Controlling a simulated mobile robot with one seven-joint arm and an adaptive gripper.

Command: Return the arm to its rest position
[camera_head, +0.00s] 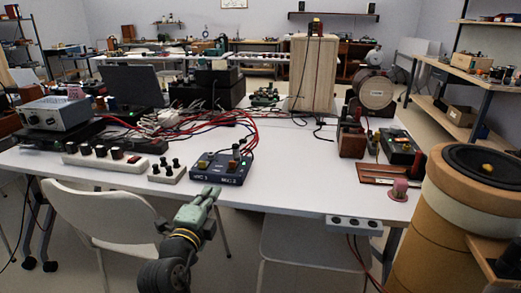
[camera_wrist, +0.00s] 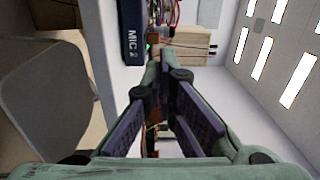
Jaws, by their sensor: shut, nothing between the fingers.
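My gripper (camera_head: 212,192) is in front of the white table's near edge, over the gap by the chairs, with its fingers pointing toward the table. The fingers look closed together and hold nothing. In the wrist view my gripper (camera_wrist: 165,58) shows two green fingers with dark pads meeting at the tips. A dark blue box marked MIC (camera_head: 222,167) stands on the table just beyond the fingertips; it also shows in the wrist view (camera_wrist: 132,32). My arm comes up from the bottom of the head view.
The white table (camera_head: 290,185) has a bare front middle. White folding chairs (camera_head: 100,215) stand at its near side. A large round speaker (camera_head: 470,175) is close on the right. A power strip (camera_head: 105,162), red cables (camera_head: 225,125) and a wooden cabinet (camera_head: 313,75) are on the table.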

